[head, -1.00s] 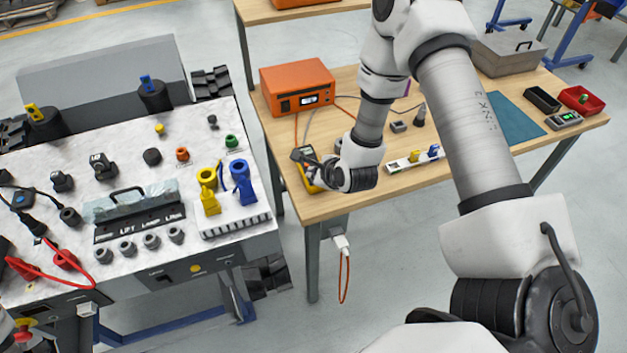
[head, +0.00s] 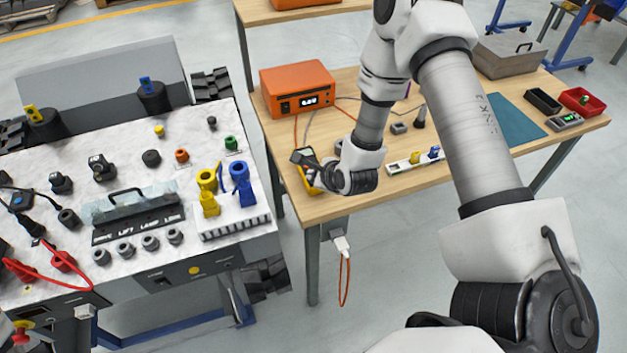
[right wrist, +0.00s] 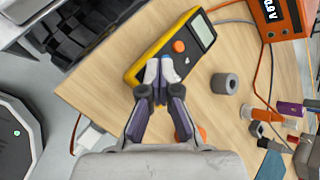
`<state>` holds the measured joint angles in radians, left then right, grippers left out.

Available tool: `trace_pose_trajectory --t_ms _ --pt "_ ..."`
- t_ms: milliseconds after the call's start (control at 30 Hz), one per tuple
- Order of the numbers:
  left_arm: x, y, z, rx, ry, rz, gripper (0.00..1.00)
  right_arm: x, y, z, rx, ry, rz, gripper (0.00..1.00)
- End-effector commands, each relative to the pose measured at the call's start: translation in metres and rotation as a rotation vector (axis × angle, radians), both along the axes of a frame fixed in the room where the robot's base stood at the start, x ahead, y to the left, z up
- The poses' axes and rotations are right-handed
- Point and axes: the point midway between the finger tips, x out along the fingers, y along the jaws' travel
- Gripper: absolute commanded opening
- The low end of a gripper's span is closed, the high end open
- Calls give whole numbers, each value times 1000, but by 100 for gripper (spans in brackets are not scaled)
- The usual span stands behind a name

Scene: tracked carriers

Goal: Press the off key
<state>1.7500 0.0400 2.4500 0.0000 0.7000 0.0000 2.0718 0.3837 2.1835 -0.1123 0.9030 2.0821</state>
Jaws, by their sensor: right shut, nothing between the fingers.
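A yellow and black handheld meter (right wrist: 165,50) lies on the wooden bench. In the right wrist view it shows a grey display (right wrist: 202,30) and a round orange control (right wrist: 179,46); no key marking is readable. My right gripper (right wrist: 160,68) is shut and empty, with its fingertips over the lower face of the meter. Whether they touch it I cannot tell. The fingers hide part of that face. In the head view the right gripper (head: 301,158) covers much of the meter (head: 306,182). My left gripper is out of view.
An orange power supply (head: 297,85) with a lit display stands behind the meter, with cables running forward. A grey cylinder (right wrist: 224,83) stands beside the meter. A carrier with a crowded top panel (head: 130,200) is to the left, across a narrow gap.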

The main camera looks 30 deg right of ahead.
Motion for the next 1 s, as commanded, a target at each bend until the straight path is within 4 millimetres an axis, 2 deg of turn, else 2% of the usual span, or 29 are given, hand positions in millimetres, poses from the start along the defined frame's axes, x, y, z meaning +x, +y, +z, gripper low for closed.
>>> trace_pose_trajectory --t_ms 467,800,1000 --pt "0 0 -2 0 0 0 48 0 0 -2 0 1 0 0" --pt "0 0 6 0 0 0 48 0 0 14 0 0 0 0" --pt "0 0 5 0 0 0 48 0 0 14 0 0 0 0"
